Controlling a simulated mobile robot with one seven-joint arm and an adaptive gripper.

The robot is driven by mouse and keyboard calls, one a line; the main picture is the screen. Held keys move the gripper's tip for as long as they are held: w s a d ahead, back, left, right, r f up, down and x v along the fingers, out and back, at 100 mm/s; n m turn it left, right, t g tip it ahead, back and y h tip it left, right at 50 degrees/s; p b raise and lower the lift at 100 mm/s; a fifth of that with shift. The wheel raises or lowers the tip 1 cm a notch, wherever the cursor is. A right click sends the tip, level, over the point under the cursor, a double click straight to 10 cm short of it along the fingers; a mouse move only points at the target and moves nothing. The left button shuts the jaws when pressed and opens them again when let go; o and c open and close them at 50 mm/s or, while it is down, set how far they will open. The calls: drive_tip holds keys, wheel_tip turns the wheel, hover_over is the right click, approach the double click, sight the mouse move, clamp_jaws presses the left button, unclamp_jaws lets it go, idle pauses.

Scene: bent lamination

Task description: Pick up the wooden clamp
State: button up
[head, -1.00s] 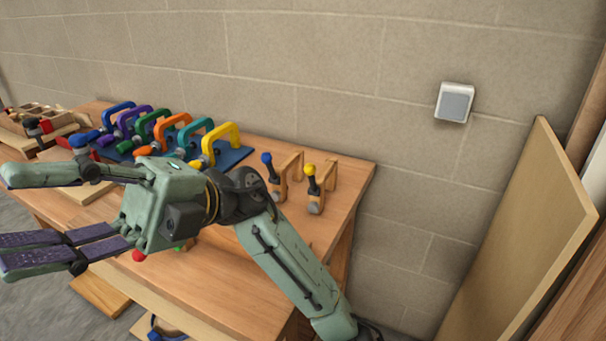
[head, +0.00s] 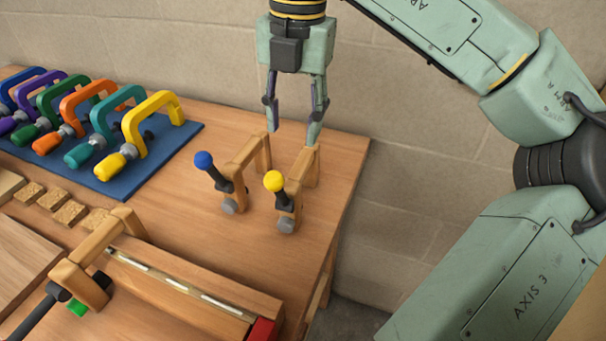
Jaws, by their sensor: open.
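Two wooden clamps stand near the table's right end. One has a blue ball on its handle (head: 252,152), and the other, to its right, has a yellow ball (head: 297,190). A third wooden clamp (head: 90,250) with a green pad sits at the lower left on a long wooden piece. The frames do not single out one clamp as the task's. My gripper (head: 291,132) is open and empty, fingers pointing down. In the picture its fingertips are just above the far ends of the two ball-handled clamps. I cannot tell whether they touch either one.
Several coloured C-clamps lie on a blue mat (head: 190,145) at the left. Small wood blocks (head: 62,210) and a long wooden piece with a strip (head: 190,290) lie in front. A block wall (head: 400,170) stands close behind the table (head: 345,165). Bare tabletop surrounds the two clamps.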

sight(300, 165)
drive_tip(key=shift+s+d+h, duration=0.2)
drive_tip(key=shift+d+h, duration=0.1)
drive_tip(key=shift+d, duration=0.15)
wheel_tip(300, 165, down, 10)
drive_tip(key=shift+f+p, duration=0.2)
drive_tip(key=shift+p, duration=1.05)
drive_tip(key=shift+c, duration=0.4)
clamp_jaws()
